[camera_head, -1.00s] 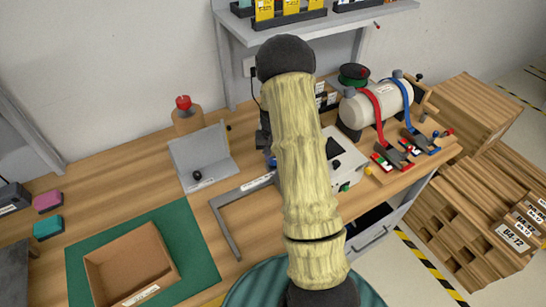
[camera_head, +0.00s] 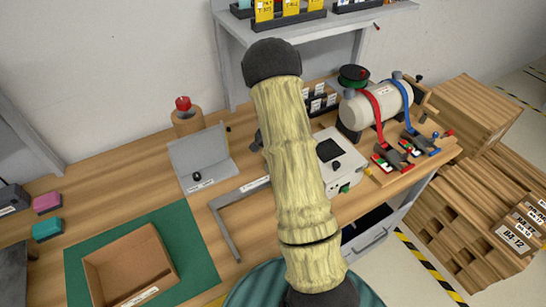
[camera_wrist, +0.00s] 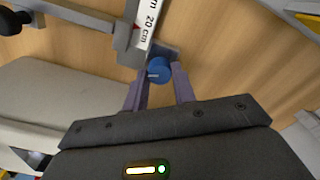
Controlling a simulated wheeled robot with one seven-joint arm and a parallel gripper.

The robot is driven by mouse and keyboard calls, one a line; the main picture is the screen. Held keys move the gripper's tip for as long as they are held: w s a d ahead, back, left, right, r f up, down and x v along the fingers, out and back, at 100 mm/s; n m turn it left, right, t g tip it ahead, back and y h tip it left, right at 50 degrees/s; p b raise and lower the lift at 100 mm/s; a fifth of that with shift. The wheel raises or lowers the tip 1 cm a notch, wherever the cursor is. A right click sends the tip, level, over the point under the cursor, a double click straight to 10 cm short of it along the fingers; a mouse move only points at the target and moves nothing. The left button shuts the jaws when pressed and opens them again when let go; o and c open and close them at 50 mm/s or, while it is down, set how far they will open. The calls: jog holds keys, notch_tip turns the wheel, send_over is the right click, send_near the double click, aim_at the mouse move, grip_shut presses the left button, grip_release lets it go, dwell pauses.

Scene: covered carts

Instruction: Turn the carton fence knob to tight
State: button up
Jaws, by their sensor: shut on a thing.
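A round blue knob (camera_wrist: 158,68) sits on a grey bracket by a white scale strip marked "20 cm" (camera_wrist: 148,22) in the wrist view. It has a short pale mark on its face. My gripper (camera_wrist: 159,82) is shut on the knob, one purple-grey finger on each side. In the head view a grey angled bar (camera_head: 228,232) with a white label (camera_head: 256,184) lies on the bench and runs behind my arm. My arm hides the knob and the gripper's fingers there. The pictures do not show whether the knob is tight.
A grey upright plate with a black knob (camera_head: 196,177) stands left of the bar. An open carton (camera_head: 128,268) lies on a green mat (camera_head: 196,250). A white device (camera_head: 342,165) and a tank with red and blue straps (camera_head: 378,104) stand to the right.

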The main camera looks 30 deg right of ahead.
jog(key=shift+w, duration=0.1)
jog(key=o, duration=1)
jog(key=shift+r, duration=0.1)
notch_tip(320, 180, up, 17)
jog(key=shift+r+b, duration=0.15)
jog(key=shift+b, duration=1.05)
jog(key=s+a+f+n+t, duration=0.1)
jog(key=s+a+n, duration=0.2)
jog(key=s+a, duration=0.2)
jog(key=s+a+f+n, duration=0.1)
jog(key=s+a+n, duration=0.3)
jog(key=s, duration=0.4)
jog(key=s+a+f+n+t, duration=0.1)
jog(key=s+a+n, duration=0.3)
jog(key=s+a, duration=0.2)
jog(key=shift+s+a+f+t, duration=0.15)
jog(key=shift+a+t, duration=0.15)
jog(key=shift+a, duration=0.3)
